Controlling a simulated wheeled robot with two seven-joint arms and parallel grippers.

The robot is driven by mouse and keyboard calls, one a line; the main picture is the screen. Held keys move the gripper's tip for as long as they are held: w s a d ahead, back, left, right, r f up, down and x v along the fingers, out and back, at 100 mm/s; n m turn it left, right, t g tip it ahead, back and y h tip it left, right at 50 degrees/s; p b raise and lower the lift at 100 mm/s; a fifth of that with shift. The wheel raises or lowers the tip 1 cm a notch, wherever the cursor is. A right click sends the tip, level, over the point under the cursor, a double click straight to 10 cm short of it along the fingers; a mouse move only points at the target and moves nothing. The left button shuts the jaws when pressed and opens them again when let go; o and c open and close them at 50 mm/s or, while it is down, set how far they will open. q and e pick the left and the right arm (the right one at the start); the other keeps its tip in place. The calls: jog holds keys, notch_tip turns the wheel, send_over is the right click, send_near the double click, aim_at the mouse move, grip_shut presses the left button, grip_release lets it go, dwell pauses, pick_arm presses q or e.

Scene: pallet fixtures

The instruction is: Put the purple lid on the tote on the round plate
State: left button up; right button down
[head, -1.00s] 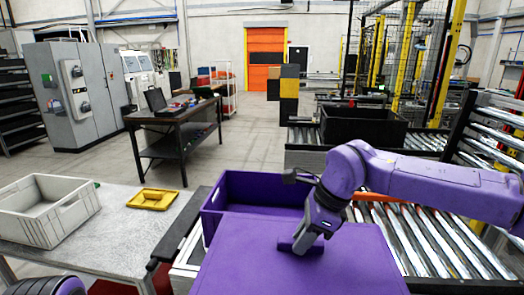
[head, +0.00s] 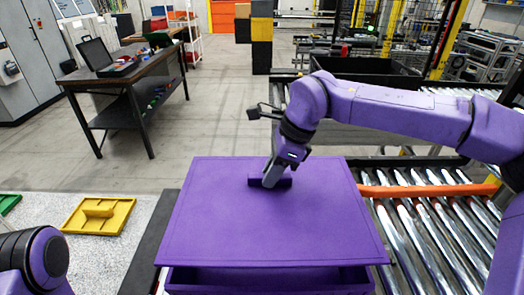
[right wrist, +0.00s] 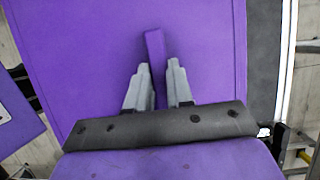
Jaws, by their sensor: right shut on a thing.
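The purple lid (head: 265,225) is a flat rectangular panel with a raised bar handle. My right gripper (head: 272,180) is shut on that handle. In the right wrist view both fingers (right wrist: 158,85) straddle the handle (right wrist: 154,48), with the lid (right wrist: 85,60) filling most of the picture. The round plate is not visible. My left gripper is out of view.
A roller conveyor (head: 440,235) with an orange bar (head: 430,190) is at right. A black crate (head: 366,71) and a workbench (head: 125,75) stand behind. Floor beyond the tote is clear.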

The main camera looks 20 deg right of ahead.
aim_at(269, 191)
jog(key=shift+w+a, duration=0.1)
jog(key=shift+w, duration=0.15)
jog(key=shift+s+f+b, duration=0.55)
jog(key=shift+f+b, duration=0.1)
jog(key=shift+b, duration=0.3)
jog(key=f+b, duration=0.3)
jog(key=shift+w+f, duration=0.1)
jog(key=shift+w, duration=0.1)
jog(key=shift+w+f, duration=0.1)
jog(key=shift+f, duration=0.6)
jog(key=shift+s, duration=0.2)
jog(key=shift+w+a+p, duration=0.1)
jog(key=shift+p, duration=0.2)
jog(key=shift+f+b, duration=0.3)
jog(key=shift+f, duration=0.5)
jog(key=c, duration=0.9)
grip_release()
